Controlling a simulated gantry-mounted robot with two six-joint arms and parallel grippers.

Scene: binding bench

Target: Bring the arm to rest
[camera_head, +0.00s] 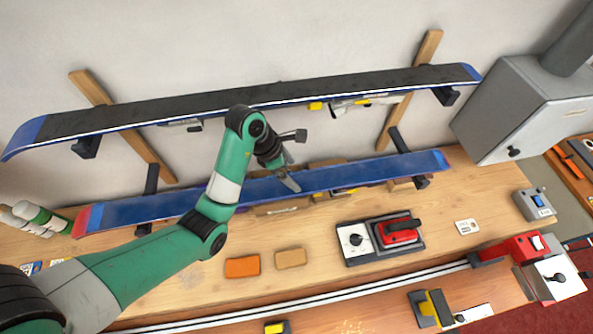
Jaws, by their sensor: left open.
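My left arm comes in from the lower left, green with white and black joints. Its gripper (295,160) is raised in front of the skis, with its two fingers spread apart and nothing between them. The upper ski (250,98), dark with blue ends, rests on brackets at the wall. The lower ski (350,177), blue with a red tail, lies behind my gripper and is partly hidden by my arm. Whether the gripper touches the lower ski cannot be told. My right gripper does not show.
The wooden bench (310,222) holds an orange block (242,267), a tan block (290,258) and a red-and-black device (398,234). A grey metal box (520,105) stands at the right. A metal rail (330,296) runs along the front.

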